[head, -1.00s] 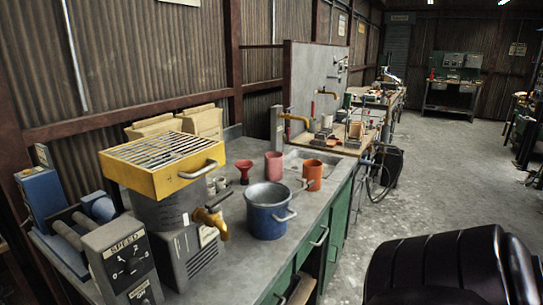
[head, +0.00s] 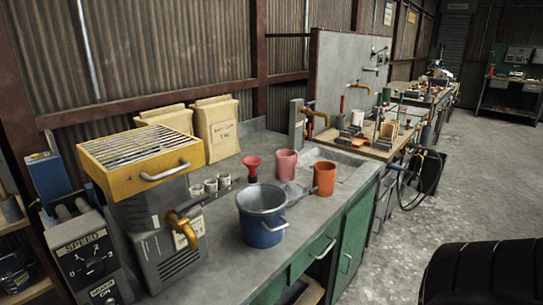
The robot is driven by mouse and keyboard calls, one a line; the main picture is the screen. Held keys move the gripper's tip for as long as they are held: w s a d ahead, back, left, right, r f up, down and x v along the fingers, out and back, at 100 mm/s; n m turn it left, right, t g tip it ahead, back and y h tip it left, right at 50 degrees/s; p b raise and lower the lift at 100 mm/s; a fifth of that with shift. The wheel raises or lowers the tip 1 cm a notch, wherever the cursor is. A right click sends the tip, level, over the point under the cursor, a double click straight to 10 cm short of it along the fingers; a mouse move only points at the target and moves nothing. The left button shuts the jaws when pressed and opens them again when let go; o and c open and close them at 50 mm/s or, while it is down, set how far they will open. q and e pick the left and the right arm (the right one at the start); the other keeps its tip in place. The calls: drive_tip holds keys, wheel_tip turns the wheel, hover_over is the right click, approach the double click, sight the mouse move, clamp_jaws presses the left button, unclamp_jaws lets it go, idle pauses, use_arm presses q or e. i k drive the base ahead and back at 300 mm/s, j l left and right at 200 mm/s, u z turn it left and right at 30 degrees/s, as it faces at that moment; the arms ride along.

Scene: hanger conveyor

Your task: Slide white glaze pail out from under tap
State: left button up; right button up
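No white pail shows in view. A blue pail (head: 262,216) with a grey inside and a handle stands upright on the grey counter. A brass tap (head: 183,230) sticks out from the front of a grey machine with a yellow slatted top (head: 142,157). The blue pail stands to the right of this tap, apart from it, and not under its spout. A second brass tap (head: 316,115) is farther back by the sink. Neither of my grippers is in view.
A red funnel (head: 253,168), a pink cup (head: 286,163), an orange cup (head: 324,179) and small pale cups (head: 210,186) stand behind the pail. Paper bags (head: 215,128) stand by the wall. A dark rounded object (head: 485,272) fills the lower right. The floor (head: 410,220) beside the counter is clear.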

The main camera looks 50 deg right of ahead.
sight(261, 207)
drive_tip(key=k+l, duration=0.15)
drive_tip(key=l, duration=0.25)
drive_tip(key=k+l, duration=0.1)
drive_tip(key=l, duration=0.3)
drive_tip(key=k+l, duration=0.15)
drive_tip(key=l, duration=0.2)
drive_tip(key=k+l, duration=0.15)
drive_tip(key=l, duration=0.25)
